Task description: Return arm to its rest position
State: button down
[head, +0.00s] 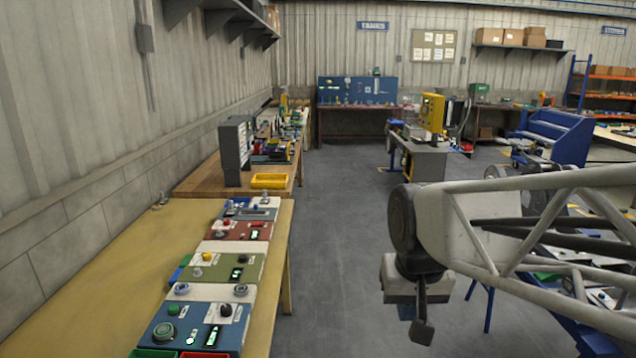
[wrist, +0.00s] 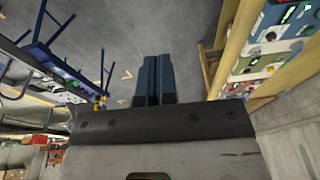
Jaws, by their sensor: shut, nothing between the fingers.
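My gripper (head: 423,322) hangs at the end of my arm on the right side of the head view, over the open grey floor. In the wrist view its two blue-grey fingers (wrist: 154,80) lie together, shut with nothing between them. The fingers are clear of the benches and touch nothing that I can see. My pale lattice arm runs in from the right edge of the head view.
A wooden bench (head: 100,284) on the left carries a row of control panels (head: 228,266); they also show in the wrist view (wrist: 268,57). Behind it stands another bench with a yellow tray (head: 270,181). The floor aisle (head: 340,230) is free.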

jog(key=s+d+f, duration=0.3)
jog(key=s+d, duration=0.1)
jog(key=s, duration=0.6)
jog(key=shift+d+f, duration=0.2)
jog(key=shift+f, duration=0.15)
